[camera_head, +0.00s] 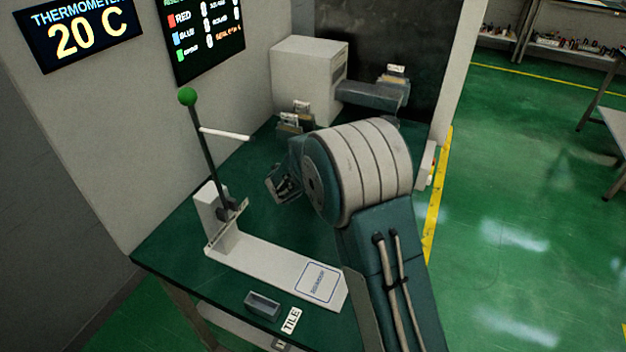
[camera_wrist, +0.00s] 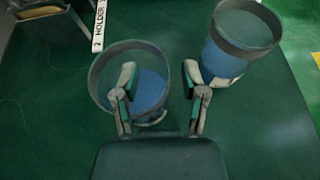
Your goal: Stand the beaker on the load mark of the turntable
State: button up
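In the wrist view, a round open vessel with blue inside (camera_wrist: 150,88), apparently a beaker, lies under my gripper (camera_wrist: 160,78). The gripper is open. Its left finger overlaps that vessel's opening, and its right finger appears just past the rim, between this vessel and a second one. I cannot tell whether either finger touches. The second vessel (camera_wrist: 225,62), with a grey rim and a blue lower part, is at the upper right. In the head view, my gripper (camera_head: 283,186) is above the green table and my arm hides much behind it. I cannot make out the turntable or its load mark.
A white L-shaped base (camera_head: 262,258) with a green-knobbed lever (camera_head: 205,145) stands at the left. A grey tray (camera_head: 262,305) and a TILE label (camera_head: 291,320) are near the front edge. A white box (camera_head: 305,75) stands at the back. A HOLDER label (camera_wrist: 99,22) lies beyond the vessels.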

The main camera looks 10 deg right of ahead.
jog(key=shift+s+f, duration=0.1)
jog(key=shift+f, duration=0.15)
grip_shut()
